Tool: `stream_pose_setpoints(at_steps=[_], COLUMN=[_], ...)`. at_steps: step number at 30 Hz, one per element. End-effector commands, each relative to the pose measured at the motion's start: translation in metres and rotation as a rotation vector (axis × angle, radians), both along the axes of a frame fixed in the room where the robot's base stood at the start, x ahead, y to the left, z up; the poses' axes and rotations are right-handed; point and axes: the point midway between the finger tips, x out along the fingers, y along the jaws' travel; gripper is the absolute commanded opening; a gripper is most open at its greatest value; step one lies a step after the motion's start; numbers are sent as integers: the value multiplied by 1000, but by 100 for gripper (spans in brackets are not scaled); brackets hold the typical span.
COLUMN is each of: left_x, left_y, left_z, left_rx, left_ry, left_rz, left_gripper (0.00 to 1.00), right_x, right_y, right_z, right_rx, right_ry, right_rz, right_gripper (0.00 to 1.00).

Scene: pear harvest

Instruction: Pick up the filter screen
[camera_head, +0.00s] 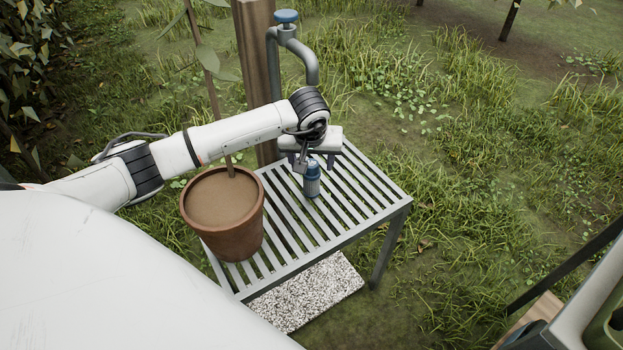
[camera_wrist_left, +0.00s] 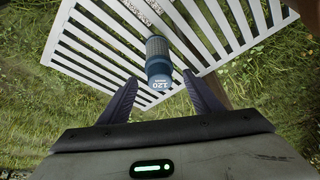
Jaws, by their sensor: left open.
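The filter screen (camera_head: 312,180) is a small cylinder with a blue cap and a grey mesh body, on the grey slatted table. In the left wrist view the filter screen (camera_wrist_left: 158,66) shows its blue end, marked "120", toward the gripper. My left gripper (camera_head: 310,163) is just above and behind it in the head view. In the left wrist view the left gripper's fingers (camera_wrist_left: 163,90) are spread, with the filter screen ahead between their tips and clear space on both sides. Whether a finger touches it cannot be told. My right gripper is not in view.
The slatted table (camera_head: 345,225) also holds a terracotta pot (camera_head: 232,240) with soil and a thin stem, left of the filter screen. A pipe with a blue tap (camera_head: 287,17) and a wooden post (camera_head: 254,60) stand behind. The table's right side is clear.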

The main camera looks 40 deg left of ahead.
Motion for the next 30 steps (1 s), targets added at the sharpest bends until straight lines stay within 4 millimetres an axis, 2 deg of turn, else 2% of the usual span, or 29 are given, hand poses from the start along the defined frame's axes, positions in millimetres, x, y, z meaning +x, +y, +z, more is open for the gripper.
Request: stream_pose_setpoints(at_steps=[1, 3, 12, 13, 18, 21, 23, 30], left_x=[-1, 2, 4, 4, 4, 4, 4, 5], left_y=[-1, 1, 3, 3, 3, 3, 3, 3], left_z=[-12, -19, -23, -23, -23, -23, -23, -21], left_rx=[-4, -2, 0, 0, 0, 0, 0, 0], left_ry=[11, 8, 6, 6, 6, 6, 6, 5], left_rz=[-1, -1, -3, -3, -3, -2, -2, -2], left_gripper=[58, 58, 58, 57, 28, 14, 10, 10], right_x=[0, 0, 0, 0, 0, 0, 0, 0], right_y=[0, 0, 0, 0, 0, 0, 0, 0], right_z=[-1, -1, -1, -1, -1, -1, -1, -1], right_rx=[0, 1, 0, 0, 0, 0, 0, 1], right_ry=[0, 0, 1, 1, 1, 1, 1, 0], right_rz=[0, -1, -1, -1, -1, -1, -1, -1], right_gripper=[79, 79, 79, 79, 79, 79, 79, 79])
